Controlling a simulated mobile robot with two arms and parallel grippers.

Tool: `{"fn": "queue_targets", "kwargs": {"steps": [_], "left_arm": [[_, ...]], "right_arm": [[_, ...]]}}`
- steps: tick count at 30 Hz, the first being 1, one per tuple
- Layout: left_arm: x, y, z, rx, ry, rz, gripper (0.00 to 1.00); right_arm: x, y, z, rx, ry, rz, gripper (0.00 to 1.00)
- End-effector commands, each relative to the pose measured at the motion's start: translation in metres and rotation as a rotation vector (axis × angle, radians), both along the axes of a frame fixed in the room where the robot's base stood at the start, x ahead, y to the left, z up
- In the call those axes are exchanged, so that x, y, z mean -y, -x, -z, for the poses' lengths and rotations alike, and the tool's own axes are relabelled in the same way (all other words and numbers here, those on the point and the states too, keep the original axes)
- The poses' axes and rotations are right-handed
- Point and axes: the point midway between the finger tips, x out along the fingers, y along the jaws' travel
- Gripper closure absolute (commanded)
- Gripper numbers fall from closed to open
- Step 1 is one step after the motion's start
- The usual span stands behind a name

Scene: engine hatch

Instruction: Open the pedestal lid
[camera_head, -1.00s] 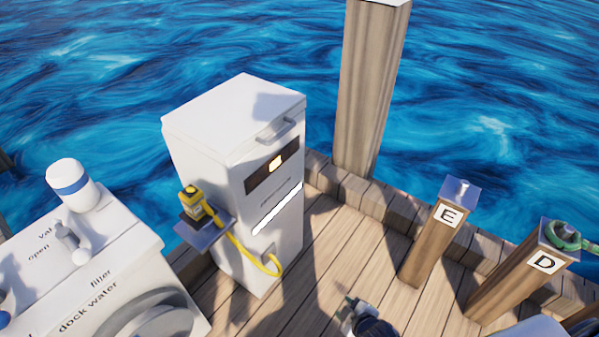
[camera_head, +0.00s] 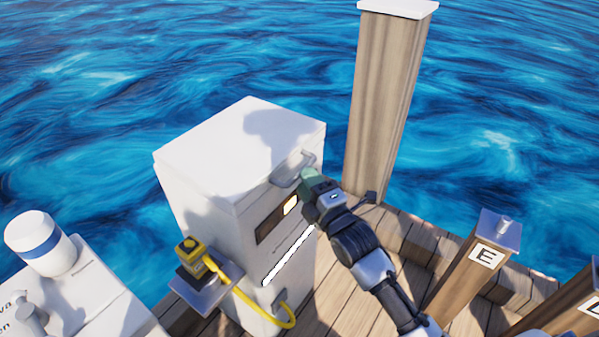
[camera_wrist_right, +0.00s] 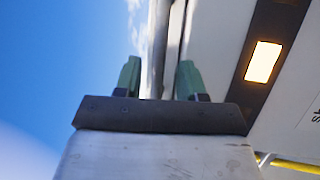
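The white pedestal (camera_head: 215,250) stands on the dock with its lid (camera_head: 215,140) lying shut on top. A grey bar handle (camera_head: 290,176) is on the lid's front edge. My right gripper (camera_head: 308,178) is at the handle. In the right wrist view, the green fingertips of my right gripper (camera_wrist_right: 159,80) are apart, one on each side of the handle bar (camera_wrist_right: 158,45). Gaps show between the bar and the fingers, so the gripper looks open around it. My left gripper is not in view.
A white box with a bottle (camera_head: 40,243) is at lower left. A tall wooden post (camera_head: 380,110) stands behind my right arm, and post E (camera_head: 480,255) is at right. Water surrounds the dock.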

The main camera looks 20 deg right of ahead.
Motion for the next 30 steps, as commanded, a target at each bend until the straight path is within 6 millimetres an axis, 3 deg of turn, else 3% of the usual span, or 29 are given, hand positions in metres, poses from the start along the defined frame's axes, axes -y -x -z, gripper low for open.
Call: {"fn": "queue_targets", "kwargs": {"steps": [7,18,26,30], "left_arm": [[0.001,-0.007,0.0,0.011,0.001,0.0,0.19],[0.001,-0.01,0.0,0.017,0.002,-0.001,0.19],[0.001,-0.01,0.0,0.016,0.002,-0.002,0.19],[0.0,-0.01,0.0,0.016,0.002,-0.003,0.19]], "right_arm": [[-0.008,-0.03,-0.006,0.001,-0.001,0.0,0.6],[-0.01,-0.035,-0.006,-0.001,-0.001,0.0,0.6],[-0.009,-0.035,-0.006,-0.001,-0.001,0.0,1.0],[-0.009,-0.035,-0.006,-0.001,-0.001,0.0,1.0]]}}
